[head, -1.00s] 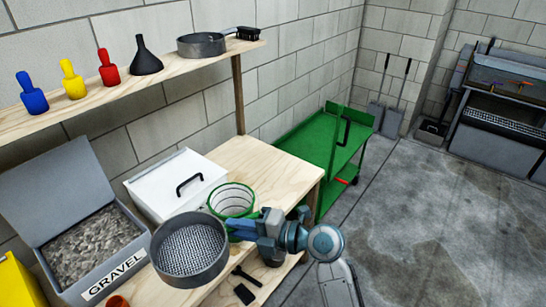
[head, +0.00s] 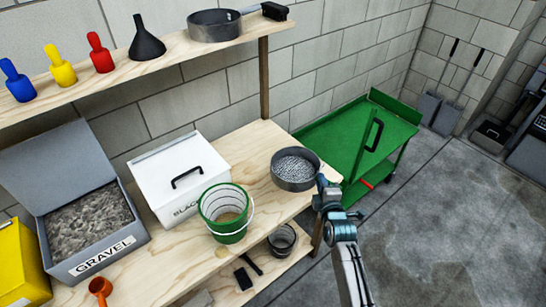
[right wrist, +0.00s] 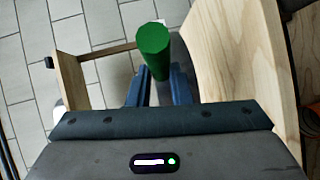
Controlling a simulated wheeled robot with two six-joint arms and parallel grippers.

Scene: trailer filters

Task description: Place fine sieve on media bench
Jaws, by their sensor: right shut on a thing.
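The fine sieve (head: 296,170), a round dark-grey pan with a mesh bottom, is level at the right end of the wooden media bench (head: 258,142). I cannot tell whether it rests on the top or is held just above it. My right gripper (head: 322,186) is at the sieve's right side, past the bench edge, shut on its handle. In the right wrist view a green cylindrical grip (right wrist: 154,50) stands between the blue fingers (right wrist: 153,88). The gripper hides the handle in the head view. My left gripper is not in view.
A green bucket (head: 226,232), white lidded box (head: 180,178) and gravel bin (head: 92,225) stand left of the sieve. A green cart (head: 345,140) is beyond the bench's right end. Another round pan (head: 214,26) sits on the shelf above. The bench behind the sieve is clear.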

